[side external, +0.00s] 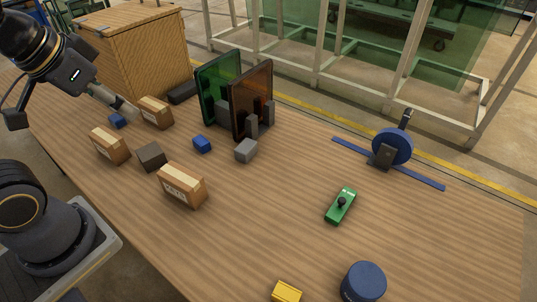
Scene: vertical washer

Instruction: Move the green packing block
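A flat green block (345,212) with a dark round knob on top lies on the wooden table, right of the middle. It is the only green block I can make out, and nothing touches it. My arm comes in at the upper left. My gripper (122,108) points down toward the table there, near a small blue block (117,121) and a brown carton (155,112), far from the green block. Its fingers are small and unclear, so I cannot tell whether they are open or shut, or whether they touch anything.
Green (215,82) and brown (250,95) upright panels stand mid-table in grey holders. More cartons (182,186) and small blocks lie left. A blue disc on a stand (392,146), a blue cylinder (364,282) and a yellow block (286,292) surround the green block at a distance. Table centre is clear.

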